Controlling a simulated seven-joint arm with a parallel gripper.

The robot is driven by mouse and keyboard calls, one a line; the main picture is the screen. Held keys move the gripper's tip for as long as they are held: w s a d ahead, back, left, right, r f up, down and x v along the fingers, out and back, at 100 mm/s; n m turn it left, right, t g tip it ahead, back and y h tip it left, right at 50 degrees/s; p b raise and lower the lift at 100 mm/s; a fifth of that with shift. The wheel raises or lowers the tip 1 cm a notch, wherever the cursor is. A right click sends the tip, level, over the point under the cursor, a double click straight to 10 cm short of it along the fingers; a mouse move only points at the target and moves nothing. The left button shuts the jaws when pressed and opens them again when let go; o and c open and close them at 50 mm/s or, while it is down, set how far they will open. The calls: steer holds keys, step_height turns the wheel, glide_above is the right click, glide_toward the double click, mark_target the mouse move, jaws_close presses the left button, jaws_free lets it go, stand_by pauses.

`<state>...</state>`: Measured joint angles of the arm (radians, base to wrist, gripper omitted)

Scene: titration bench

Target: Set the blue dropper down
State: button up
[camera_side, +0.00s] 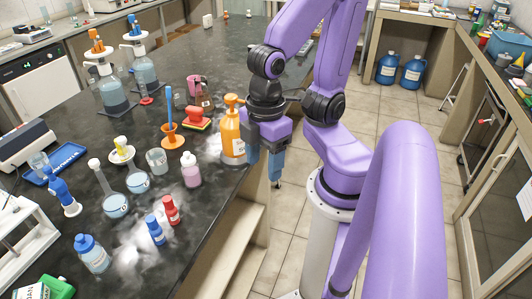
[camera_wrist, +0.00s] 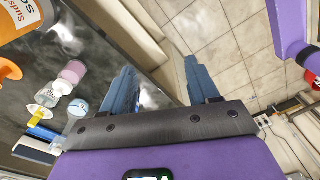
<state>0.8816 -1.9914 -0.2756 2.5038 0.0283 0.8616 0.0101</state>
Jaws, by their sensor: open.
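My gripper (camera_side: 264,166) hangs just off the bench's front edge, right of the orange pump bottle (camera_side: 231,133). Its two blue fingers stand apart with nothing between them; the wrist view shows the open gap (camera_wrist: 158,75) above the bench edge and floor. A slim blue dropper-like stick (camera_side: 169,101) stands upright in an orange holder (camera_side: 172,136) on the bench, apart from my gripper. A second blue upright tool (camera_side: 62,191) stands on a white base at the left. I cannot tell which of these is the blue dropper.
The dark bench (camera_side: 225,65) holds a pink bottle (camera_side: 190,169), round flasks (camera_side: 116,205), small red (camera_side: 171,209) and blue (camera_side: 155,229) bottles, and a white rack (camera_side: 20,238). The bench's far part is mostly clear. Tiled floor lies below my gripper.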

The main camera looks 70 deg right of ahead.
steer(key=shift+d+r, duration=0.3)
steer(key=shift+d, duration=0.3)
steer(key=n, duration=0.6)
glide_above(156, 231)
steer(key=shift+h, duration=0.3)
steer(key=f, duration=1.1)
steer(key=w+f, duration=0.1)
steer(key=f, duration=0.5)
steer(key=shift+d+f, duration=0.2)
steer(key=shift+d, duration=0.1)
jaws_close()
